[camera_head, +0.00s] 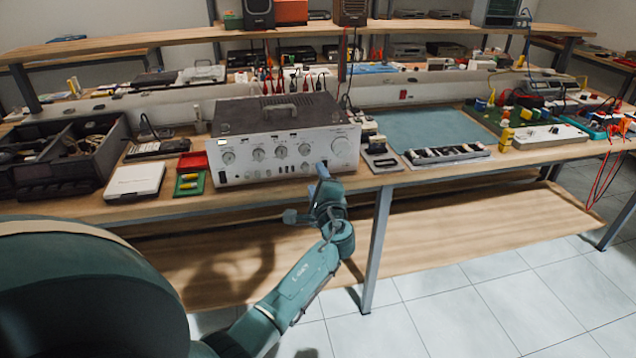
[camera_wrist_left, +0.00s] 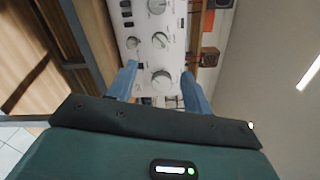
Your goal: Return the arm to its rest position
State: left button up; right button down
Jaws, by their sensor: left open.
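My left gripper (camera_head: 322,172) is in front of the lower right part of the hi-fi amplifier, near its front panel, in the head view. The amplifier (camera_head: 284,145) is a silver box with a dark top, several knobs and a handle, standing on the workbench. In the left wrist view, my left gripper's two blue fingers (camera_wrist_left: 160,88) are apart with nothing held between them. The amplifier's white panel (camera_wrist_left: 148,40) with its knobs lies beyond and between them. I cannot tell whether a finger touches the panel. My right gripper is in neither view.
The wooden workbench (camera_head: 400,180) has a front edge and a metal leg (camera_head: 376,250) close to my left arm. A blue-grey mat (camera_head: 425,128) lies right. Tiled floor (camera_head: 480,310) is open at lower right.

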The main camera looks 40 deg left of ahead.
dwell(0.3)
pick_arm(q)
jog(key=s+d+f+n+h+p, duration=0.3)
jog(key=s+d+f+h, duration=0.7)
jog(key=s+d+f, duration=0.4)
jog(key=s+d+r+n+g+h+p, duration=0.1)
jog(key=s+d+n+h, duration=0.4)
jog(key=s+d, duration=0.7)
jog(key=s+h, duration=0.1)
jog(key=s, duration=0.2)
jog(key=shift+d+n+h, duration=0.35)
jog(key=shift+n+h, duration=0.05)
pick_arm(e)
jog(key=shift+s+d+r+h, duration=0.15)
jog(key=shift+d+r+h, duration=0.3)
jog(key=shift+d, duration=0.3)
